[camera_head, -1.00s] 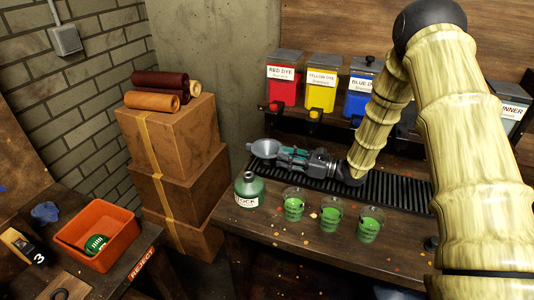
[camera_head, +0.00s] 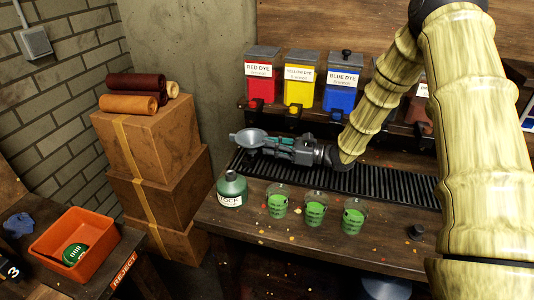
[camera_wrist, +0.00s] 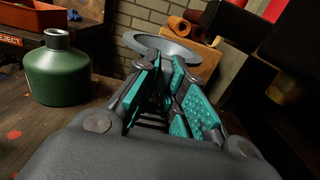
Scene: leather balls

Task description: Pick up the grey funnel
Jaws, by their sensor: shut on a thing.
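The grey funnel (camera_head: 250,134) is at the left end of my gripper (camera_head: 268,143) in the head view, above the back left of the workbench. In the wrist view, the funnel's wide rim (camera_wrist: 178,46) shows just beyond the teal finger pads of my gripper (camera_wrist: 170,85). The pads are shut on the funnel's lower part, which they mostly hide. In the head view the funnel is held above the black ribbed mat's left end.
A green stock bottle (camera_head: 232,190) stands at the bench's left corner, and several green-filled cups (camera_head: 315,209) stand right of it. Red, yellow and blue dye bins (camera_head: 343,84) line the back shelf. Stacked boxes (camera_head: 150,140) and an orange bin (camera_head: 75,240) are left.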

